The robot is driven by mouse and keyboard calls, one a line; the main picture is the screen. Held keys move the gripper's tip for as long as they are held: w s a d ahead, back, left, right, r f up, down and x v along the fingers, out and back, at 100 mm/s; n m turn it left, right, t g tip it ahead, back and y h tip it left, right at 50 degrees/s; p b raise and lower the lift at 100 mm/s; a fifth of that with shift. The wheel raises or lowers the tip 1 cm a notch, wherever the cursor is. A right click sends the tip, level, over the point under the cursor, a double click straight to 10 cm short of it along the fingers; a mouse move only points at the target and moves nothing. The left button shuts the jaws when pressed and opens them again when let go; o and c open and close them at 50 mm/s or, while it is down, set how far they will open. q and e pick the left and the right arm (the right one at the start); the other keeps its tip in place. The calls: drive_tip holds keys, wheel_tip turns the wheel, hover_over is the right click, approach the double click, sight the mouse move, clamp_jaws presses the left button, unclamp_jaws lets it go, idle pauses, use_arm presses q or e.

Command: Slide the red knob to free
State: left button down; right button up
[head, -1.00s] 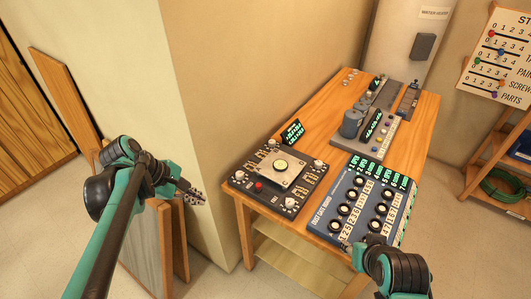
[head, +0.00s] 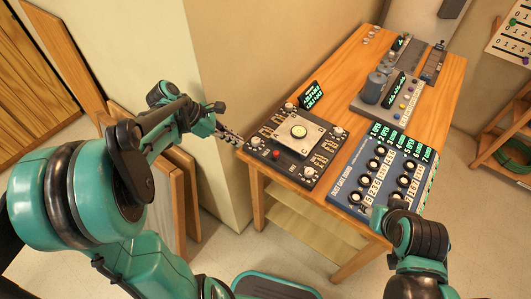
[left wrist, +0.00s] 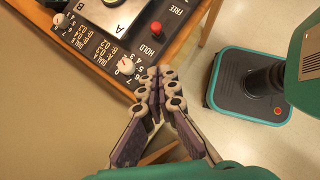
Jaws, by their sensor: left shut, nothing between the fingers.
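The red knob (head: 276,154) sits on the front part of a dark dial panel (head: 312,172) at the table's near left corner. In the left wrist view the red knob (left wrist: 155,28) is near the top, beside the printed words FREE and HOLD. I cannot tell its exact setting. My left gripper (head: 232,138) is left of the panel, apart from the knob. In the left wrist view the left gripper's fingers (left wrist: 160,75) are together and empty, just off the panel's edge by a white knob (left wrist: 125,66). My right gripper (head: 376,208) is by the blue panel's near edge; its fingers are unclear.
The blue panel (head: 345,192) with several black knobs stands right of the dial panel. A small display (head: 314,93) stands behind it. A wall corner (head: 205,80) and leaning boards (head: 180,190) are close to my left arm. Grey devices (head: 385,88) stand farther back.

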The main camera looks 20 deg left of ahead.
sight(275, 156)
use_arm(q)
drive_tip(key=b+x, duration=0.1)
drive_tip(key=x, duration=0.2)
drive_tip(key=b+x, duration=0.1)
drive_tip(key=x, duration=0.3)
drive_tip(key=d+r+b+x, duration=0.1)
drive_tip(key=x, duration=0.3)
drive_tip(key=shift+w+d+b, duration=0.15)
drive_tip(key=shift+w+b, duration=0.2)
drive_tip(key=shift+w+d, duration=0.25)
drive_tip(key=shift+d, duration=0.2)
drive_tip(key=shift+r, duration=0.1)
drive_tip(key=shift+s+d, duration=0.35)
drive_tip(key=shift+d, duration=0.55)
drive_tip(key=shift+s+d, duration=0.35)
drive_tip(key=shift+d, duration=0.6)
drive_tip(key=shift+a, duration=0.2)
